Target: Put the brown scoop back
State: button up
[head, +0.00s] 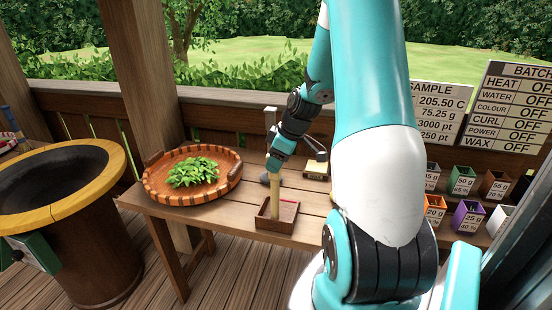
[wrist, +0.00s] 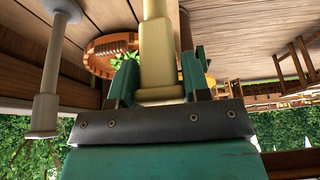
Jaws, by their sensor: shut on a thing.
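The brown scoop shows as a pale upright handle (head: 275,190) above the wooden table (head: 225,205). Its foot meets a brown, open, square box (head: 290,213) near the table's front edge. I cannot tell whether this box is the scoop's own pan or a separate holder, nor whether it touches the table. My gripper (head: 277,160) is above the box and shut on the handle's upper part. In the wrist view, the handle (wrist: 158,50) stands between my jaws, and its collared end is close to the gripper body. The handle's lower end is cut off there.
A round woven tray (head: 228,181) of green leaves (head: 193,172) sits left on the table. A wide pan (head: 60,178) stands further left. A small yellowish block (head: 316,170) lies behind right. Several coloured boxes (head: 467,217) stand right.

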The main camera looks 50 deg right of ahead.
jog(key=o, duration=1.2)
